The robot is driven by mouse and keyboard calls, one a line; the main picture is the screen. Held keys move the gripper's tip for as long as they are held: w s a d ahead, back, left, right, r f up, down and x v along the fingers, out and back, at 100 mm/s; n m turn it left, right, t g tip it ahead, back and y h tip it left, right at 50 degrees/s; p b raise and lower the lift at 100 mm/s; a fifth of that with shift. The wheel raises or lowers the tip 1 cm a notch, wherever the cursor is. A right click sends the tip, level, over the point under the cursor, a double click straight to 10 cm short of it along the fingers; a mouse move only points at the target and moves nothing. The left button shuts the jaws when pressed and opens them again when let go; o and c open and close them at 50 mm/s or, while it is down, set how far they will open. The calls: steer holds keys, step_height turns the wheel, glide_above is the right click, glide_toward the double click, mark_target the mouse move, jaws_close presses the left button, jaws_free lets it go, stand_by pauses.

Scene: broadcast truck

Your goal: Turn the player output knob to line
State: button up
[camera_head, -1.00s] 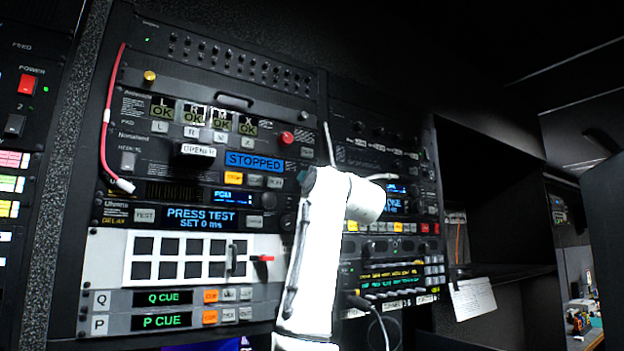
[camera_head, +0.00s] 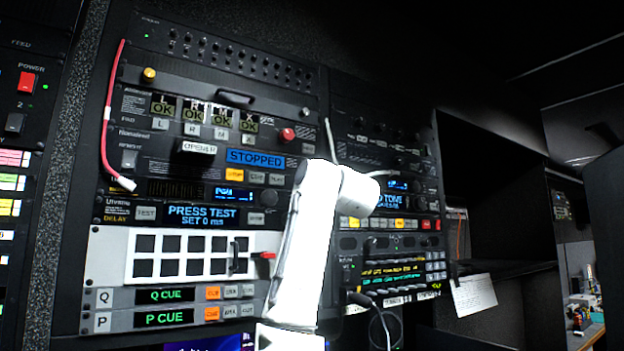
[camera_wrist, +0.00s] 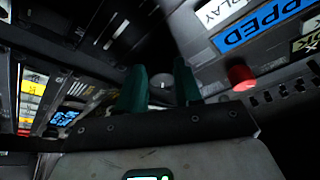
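A dark round knob (camera_wrist: 162,84) with a small light mark shows between my fingertips in the wrist view. My gripper (camera_wrist: 160,78) has two green fingers spread apart, one on each side of the knob; I cannot tell whether they touch it. The knob's label and the mark's direction are not readable. The player's blue STOPPED display (camera_head: 255,160) and a red button (camera_head: 288,134) are close by; the red button is also in the wrist view (camera_wrist: 241,77). In the head view my white arm hides the gripper and the knob.
An OPENER label (camera_head: 197,148) is on the rack left of the STOPPED display. A red cable (camera_head: 108,120) hangs at the rack's left. A white panel (camera_head: 115,258) with a red lever (camera_head: 263,255) is below. A dark open shelf (camera_head: 490,210) stands at the right.

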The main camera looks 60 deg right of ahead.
steer(key=o, duration=0.4)
steer(key=shift+r, duration=0.1)
steer(key=shift+b+v, duration=2.5)
steer(key=shift+v, duration=2.9)
